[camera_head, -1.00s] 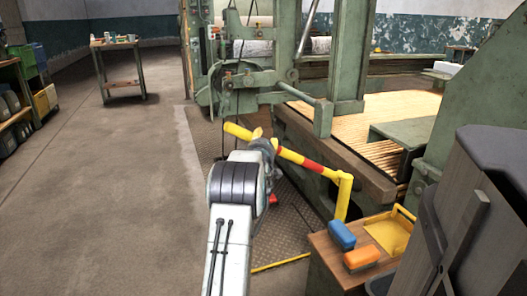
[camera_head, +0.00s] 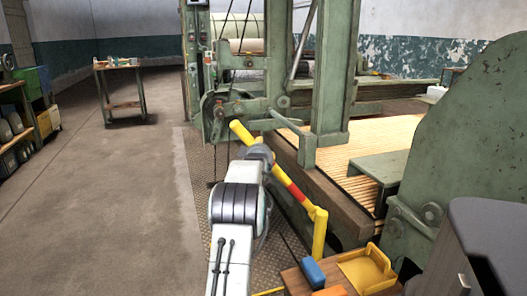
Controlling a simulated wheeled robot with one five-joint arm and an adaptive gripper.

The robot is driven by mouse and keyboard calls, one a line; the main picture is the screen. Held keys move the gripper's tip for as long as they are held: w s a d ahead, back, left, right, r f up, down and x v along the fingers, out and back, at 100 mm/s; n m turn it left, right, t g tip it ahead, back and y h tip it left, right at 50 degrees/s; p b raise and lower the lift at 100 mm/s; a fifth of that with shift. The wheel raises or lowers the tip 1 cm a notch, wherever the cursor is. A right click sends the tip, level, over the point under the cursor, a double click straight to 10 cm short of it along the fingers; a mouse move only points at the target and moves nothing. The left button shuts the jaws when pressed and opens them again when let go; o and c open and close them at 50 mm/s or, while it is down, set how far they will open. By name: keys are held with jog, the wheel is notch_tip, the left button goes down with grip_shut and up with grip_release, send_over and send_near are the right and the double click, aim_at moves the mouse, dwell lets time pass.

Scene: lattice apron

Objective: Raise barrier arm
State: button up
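The barrier arm (camera_head: 291,189) is a yellow bar with a red band. It slants from a yellow post (camera_head: 319,232) at the lower right up to its free end (camera_head: 240,130) at the upper left, beside the green machine. My gripper (camera_head: 260,153) is at the bar, between the red band and the free end, and overlaps it in the picture. My own arm and wrist hide the fingers, so I cannot tell whether they are closed around the bar.
A wooden stand with a blue block (camera_head: 313,272), an orange block (camera_head: 331,291) and a yellow tray (camera_head: 367,268) is close at lower right. The green machine (camera_head: 334,70) fills the right. Open floor (camera_head: 110,210) lies left, with a small table (camera_head: 120,92) farther back.

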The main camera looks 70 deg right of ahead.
jog(key=shift+r, duration=0.15)
jog(key=o, duration=1.3)
jog(key=shift+s, duration=0.1)
jog(key=shift+a, duration=0.1)
